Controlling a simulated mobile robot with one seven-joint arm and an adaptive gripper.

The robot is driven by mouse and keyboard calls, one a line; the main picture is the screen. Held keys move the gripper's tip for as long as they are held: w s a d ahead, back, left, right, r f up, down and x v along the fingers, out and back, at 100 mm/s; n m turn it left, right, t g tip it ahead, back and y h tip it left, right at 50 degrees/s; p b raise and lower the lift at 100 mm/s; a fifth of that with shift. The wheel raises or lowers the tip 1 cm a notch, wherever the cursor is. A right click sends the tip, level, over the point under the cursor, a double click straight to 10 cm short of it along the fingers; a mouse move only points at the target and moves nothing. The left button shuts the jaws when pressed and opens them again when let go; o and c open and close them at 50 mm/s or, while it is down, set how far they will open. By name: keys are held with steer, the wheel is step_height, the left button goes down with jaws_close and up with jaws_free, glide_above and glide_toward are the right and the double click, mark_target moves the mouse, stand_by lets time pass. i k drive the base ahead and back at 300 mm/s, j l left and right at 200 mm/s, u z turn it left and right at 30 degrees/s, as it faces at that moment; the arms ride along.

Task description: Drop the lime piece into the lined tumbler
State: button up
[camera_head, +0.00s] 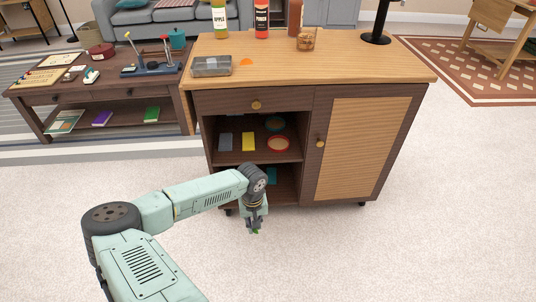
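My gripper (255,229) hangs pointing down in front of the bar cabinet, well below its top. A small bright green bit, which looks like the lime piece (257,232), shows between the fingertips; it is small and partly hidden by the fingers. A short clear glass with a patterned wall, which looks like the lined tumbler (305,41), stands on the cabinet top towards the back, in front of a brown bottle. The gripper is far from the glass, lower and to its left. What is inside the glass is too small to tell.
The wooden cabinet top (350,65) carries a grey lidded box (211,66), an orange piece (246,62), an apple bottle (219,20), a red bottle (261,20) and a black stand (377,38). The front middle of the top is clear. Open shelves lie behind my gripper.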

mark_target(305, 49)
steer(key=i+l+u, duration=0.15)
steer(key=l+u, duration=0.25)
steer(key=l, duration=0.45)
steer(key=l+u, duration=0.35)
steer(key=l, duration=0.5)
